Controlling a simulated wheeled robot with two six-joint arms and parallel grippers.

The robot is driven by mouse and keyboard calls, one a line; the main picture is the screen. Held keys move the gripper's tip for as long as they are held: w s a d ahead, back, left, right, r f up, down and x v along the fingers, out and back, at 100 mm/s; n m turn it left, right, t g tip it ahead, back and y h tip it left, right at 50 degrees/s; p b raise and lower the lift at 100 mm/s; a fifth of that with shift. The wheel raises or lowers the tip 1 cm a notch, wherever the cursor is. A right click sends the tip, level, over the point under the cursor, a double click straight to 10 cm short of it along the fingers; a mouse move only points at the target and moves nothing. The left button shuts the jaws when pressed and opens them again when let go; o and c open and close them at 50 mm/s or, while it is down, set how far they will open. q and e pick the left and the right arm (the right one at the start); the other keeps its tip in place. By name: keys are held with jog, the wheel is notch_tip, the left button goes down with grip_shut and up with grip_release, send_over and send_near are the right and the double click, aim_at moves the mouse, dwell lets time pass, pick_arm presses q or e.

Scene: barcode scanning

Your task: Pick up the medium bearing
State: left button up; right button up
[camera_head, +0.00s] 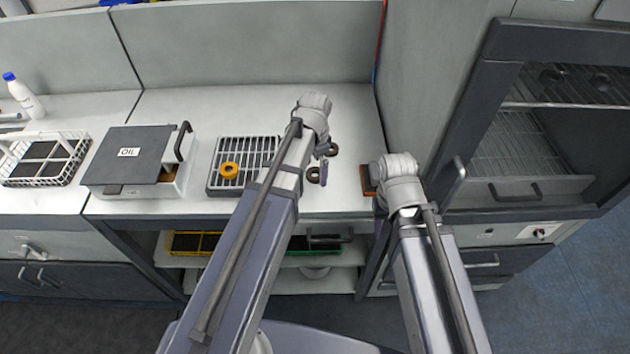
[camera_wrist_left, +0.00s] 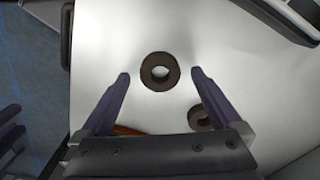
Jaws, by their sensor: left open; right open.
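Two dark ring-shaped bearings lie flat on the white worktop near my left gripper: a front one (camera_head: 313,174) and a back one (camera_head: 333,149). Which is the medium one I cannot tell for sure. My left gripper (camera_head: 323,172) is open and empty. In the left wrist view the front bearing (camera_wrist_left: 160,84) appears between and beyond its fingertips (camera_wrist_left: 160,75). The other bearing (camera_wrist_left: 196,117) is partly hidden by the right-hand finger. A third, orange ring (camera_head: 229,170) lies on the rack. My right gripper's jaws are mostly hidden in the head view; purple finger parts (camera_wrist_left: 12,135) show at the wrist view's left edge.
A slatted rack (camera_head: 213,182) stands left of my left arm, then a grey box labelled OIL (camera_head: 135,153) and a white basket (camera_head: 83,150). A brown-orange item (camera_head: 366,180) lies by my right wrist. A dark-framed cabinet (camera_head: 470,120) stands at right.

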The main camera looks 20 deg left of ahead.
aim_at(315, 173)
pick_arm(q)
jog(key=shift+f, duration=0.5)
jog(key=shift+r, duration=0.1)
pick_arm(e)
jog(key=shift+f, duration=0.45)
pick_arm(q)
grip_shut()
jog(key=shift+r, duration=0.1)
pick_arm(e)
jog(key=shift+r, duration=0.1)
pick_arm(q)
jog(key=shift+r+p, duration=4.1)
jog(key=shift+p, duration=0.1)
jog(key=shift+r, duration=0.1)
pick_arm(e)
notch_tip(315, 173, up, 8)
jog(key=shift+r, duration=0.25)
